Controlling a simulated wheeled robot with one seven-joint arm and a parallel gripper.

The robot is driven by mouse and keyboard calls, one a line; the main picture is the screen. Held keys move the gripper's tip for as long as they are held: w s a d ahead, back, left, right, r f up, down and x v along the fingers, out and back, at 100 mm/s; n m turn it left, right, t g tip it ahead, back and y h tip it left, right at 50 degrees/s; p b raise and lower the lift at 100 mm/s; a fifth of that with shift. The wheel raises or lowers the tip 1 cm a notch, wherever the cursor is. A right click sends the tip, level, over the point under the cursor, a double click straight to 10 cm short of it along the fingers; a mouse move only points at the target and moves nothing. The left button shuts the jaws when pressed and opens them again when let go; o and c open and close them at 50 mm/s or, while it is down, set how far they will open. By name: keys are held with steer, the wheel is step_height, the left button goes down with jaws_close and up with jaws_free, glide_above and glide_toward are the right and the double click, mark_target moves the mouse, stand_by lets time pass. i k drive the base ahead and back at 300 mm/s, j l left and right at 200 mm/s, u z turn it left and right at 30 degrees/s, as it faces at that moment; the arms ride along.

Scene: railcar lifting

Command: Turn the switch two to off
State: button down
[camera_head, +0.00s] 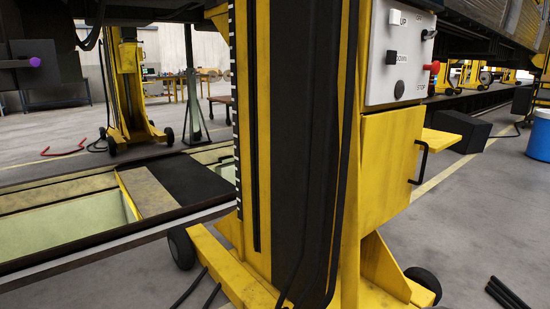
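A light grey control panel (376,78) is at the upper right, fixed to a yellow lifting column (349,215). It carries a white UP button (397,18), a black DOWN button (391,57) and a red STOP button (434,67). A dark switch (428,34) sticks out on the right of the panel, above the STOP button. A small dark round part (399,89) is low on the panel. I cannot tell which part is switch two, and no switch position can be read.
A yellow cabinet (385,165) with a black handle is below the panel. Wheels (181,248) and cables are at the column's foot. An open pit (60,222) is at left. A blue bin (539,135) and black box (458,133) stand right.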

mark_target(425, 36)
steer(key=l+u, duration=0.1)
steer(key=l, duration=0.45)
steer(key=k+l+u, duration=0.1)
steer(key=l, duration=0.45)
steer(key=k+l, duration=0.1)
steer(key=l, duration=0.45)
steer(key=u, duration=0.05)
